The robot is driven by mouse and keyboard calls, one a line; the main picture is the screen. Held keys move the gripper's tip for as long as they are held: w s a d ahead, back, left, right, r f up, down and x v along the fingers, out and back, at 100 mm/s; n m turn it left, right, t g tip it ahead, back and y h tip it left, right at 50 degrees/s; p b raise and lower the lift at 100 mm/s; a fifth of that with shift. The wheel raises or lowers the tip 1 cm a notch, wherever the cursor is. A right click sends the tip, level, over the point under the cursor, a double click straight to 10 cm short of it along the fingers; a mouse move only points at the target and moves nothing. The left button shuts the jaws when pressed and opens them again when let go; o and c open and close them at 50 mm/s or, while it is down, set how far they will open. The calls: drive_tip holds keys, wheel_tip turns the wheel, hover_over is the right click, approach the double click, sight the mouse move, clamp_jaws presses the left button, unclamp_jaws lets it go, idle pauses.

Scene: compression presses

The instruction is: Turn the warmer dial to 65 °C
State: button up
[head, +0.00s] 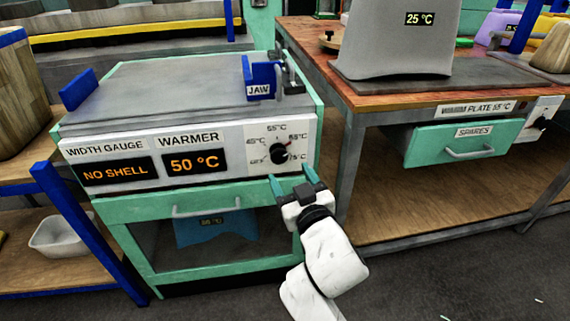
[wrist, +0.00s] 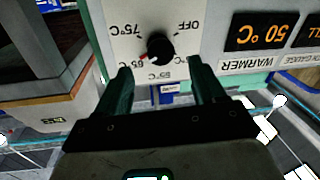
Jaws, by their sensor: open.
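The warmer dial (head: 280,154) is a round black knob on the white front panel, with marks from OFF to 75 °C around it. It shows upside down in the wrist view (wrist: 159,46). Its small red mark appears to point toward the 65 °C label, which my finger partly hides in the wrist view. The warmer display (head: 194,163) reads 50 °C in orange. My gripper (head: 294,181) is open, with green fingers. It is just below and in front of the dial. In the wrist view the fingers (wrist: 160,80) are spread, with the dial beyond the gap between them.
The width gauge display (head: 118,170) reads NO SHELL. A blue JAW block (head: 262,80) stands on top of the unit. A wooden-topped bench (head: 410,96) with a SPARES drawer (head: 455,148) is at right.

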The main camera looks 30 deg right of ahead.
drive_tip(key=shift+v, duration=2.15)
drive_tip(key=shift+f, duration=0.1)
drive_tip(key=s+d+f+m+g, duration=0.1)
drive_tip(key=s+d+f+g, duration=0.2)
drive_tip(key=s+f+g, duration=0.4)
drive_tip(key=s+d+f+m+g, duration=0.15)
drive_tip(key=s+f, duration=0.25)
drive_tip(key=f, duration=0.5)
drive_tip(key=s+a+f+n+g+y, duration=0.15)
drive_tip(key=s+f+g, duration=0.25)
drive_tip(key=s, duration=0.4)
drive_tip(key=s+a+f+n+g+y, duration=0.15)
drive_tip(key=s+f+g, duration=0.3)
drive_tip(key=s, duration=0.45)
wheel_tip(320, 180, up, 30)
drive_tip(key=p, duration=3)
drive_tip(key=shift+y+p, duration=0.3)
